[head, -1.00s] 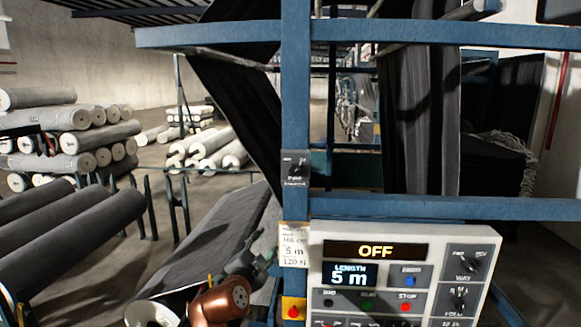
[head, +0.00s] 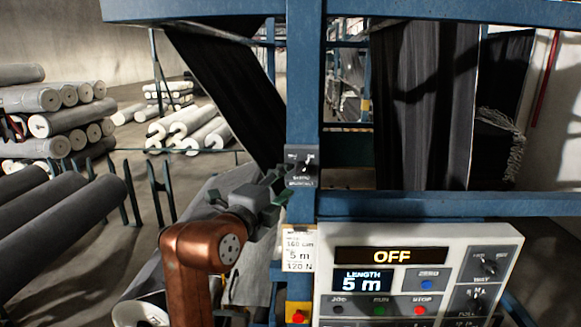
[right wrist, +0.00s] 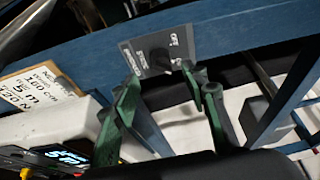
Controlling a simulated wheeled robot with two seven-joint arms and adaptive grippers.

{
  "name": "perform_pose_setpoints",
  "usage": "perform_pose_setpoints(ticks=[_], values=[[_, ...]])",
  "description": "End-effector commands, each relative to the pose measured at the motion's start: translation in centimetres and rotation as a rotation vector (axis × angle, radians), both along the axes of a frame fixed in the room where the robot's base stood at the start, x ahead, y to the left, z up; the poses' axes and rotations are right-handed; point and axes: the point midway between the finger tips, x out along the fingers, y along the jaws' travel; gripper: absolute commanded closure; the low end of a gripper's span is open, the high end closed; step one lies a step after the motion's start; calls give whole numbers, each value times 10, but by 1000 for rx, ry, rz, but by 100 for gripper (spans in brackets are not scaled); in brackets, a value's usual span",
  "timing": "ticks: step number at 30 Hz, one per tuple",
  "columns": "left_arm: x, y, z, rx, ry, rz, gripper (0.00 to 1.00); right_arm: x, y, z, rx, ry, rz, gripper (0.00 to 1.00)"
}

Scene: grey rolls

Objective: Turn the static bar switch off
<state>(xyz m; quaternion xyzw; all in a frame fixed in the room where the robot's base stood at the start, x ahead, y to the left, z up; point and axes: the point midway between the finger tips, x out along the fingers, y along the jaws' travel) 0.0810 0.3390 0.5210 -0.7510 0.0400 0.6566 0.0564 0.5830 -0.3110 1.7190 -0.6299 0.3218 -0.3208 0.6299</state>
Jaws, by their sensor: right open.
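The static bar switch (head: 302,166) is a small dark plate with a dark knob and pale lettering on the blue upright post. It also shows in the right wrist view (right wrist: 152,48), just beyond the fingertips. Its lettering is too small to read surely, and I cannot tell which way the knob is set. My right gripper (head: 279,186), with dark green fingers, is just left of and slightly below the plate in the head view. In the right wrist view its fingers (right wrist: 165,85) are apart with nothing between them. My left gripper is not in view.
A white control console (head: 420,236) with an "OFF" display, "5 m" screen, buttons and knobs stands below right. A paper label (head: 298,248) and a yellow box with a red button (head: 298,313) are under the switch. Blue crossbars and black cloth (head: 425,110) surround the post. Grey rolls lie left.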

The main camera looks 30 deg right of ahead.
Motion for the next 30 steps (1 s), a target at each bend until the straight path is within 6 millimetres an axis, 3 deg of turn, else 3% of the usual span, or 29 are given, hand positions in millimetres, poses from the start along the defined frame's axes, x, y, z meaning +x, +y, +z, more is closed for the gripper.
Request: perform_pose_setpoints(ticks=[11, 15, 23, 26, 30], values=[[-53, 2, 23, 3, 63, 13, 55, 34, -43, 2, -1, 3, 2, 59], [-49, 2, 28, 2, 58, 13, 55, 41, -54, 1, -2, 2, 1, 59], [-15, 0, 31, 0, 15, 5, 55, 43, -59, 0, -1, 2, 1, 59], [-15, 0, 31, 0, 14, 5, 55, 43, -59, 0, -1, 2, 1, 61], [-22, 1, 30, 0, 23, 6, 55, 43, -58, 0, -1, 2, 1, 70]])
